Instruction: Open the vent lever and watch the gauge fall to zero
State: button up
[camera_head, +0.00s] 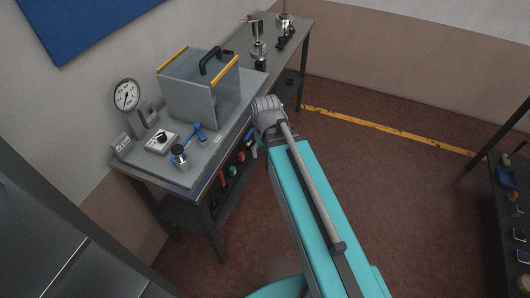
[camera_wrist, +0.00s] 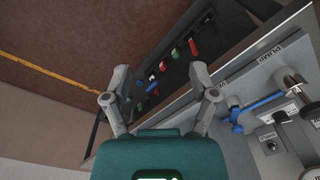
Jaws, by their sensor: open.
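A round white gauge (camera_head: 126,95) stands at the back left of the bench; its reading is too small to tell. A blue-handled lever (camera_head: 197,131) sits on the grey bench plate in front of a clear-walled chamber (camera_head: 205,88). It also shows in the wrist view (camera_wrist: 262,102), to the right of my fingers. I cannot read a label marking it as the vent lever. My gripper (camera_wrist: 160,70) is open and empty, apart from the lever, with its fingers over the bench's front edge. In the head view my arm hides the gripper's fingers.
A switch box with a black knob (camera_head: 161,140) sits left of the lever. Several coloured handles (camera_wrist: 176,54) lie on the shelf below the bench top. Metal fittings (camera_head: 258,48) stand at the bench's far end. A dark rack (camera_head: 510,190) is at the right. The floor between is clear.

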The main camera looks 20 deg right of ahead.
dwell(0.6)
jog(key=n+t+y+p, duration=0.3)
jog(key=n+p, duration=0.3)
jog(key=n, duration=0.1)
send_near(196, 124)
notch_tip(196, 124, up, 4)
jog(key=s, duration=0.2)
jog(key=shift+w+d+r, duration=0.1)
jog(key=shift+w+d, duration=0.05)
jog(key=shift+d, duration=0.3)
jog(key=shift+b, duration=0.3)
jog(key=b+x, duration=0.8)
jog(key=x, duration=0.1)
jog(key=b+x, duration=0.4)
jog(key=x, duration=0.1)
jog(key=shift+w+d, duration=0.2)
jog(key=shift+d, duration=0.1)
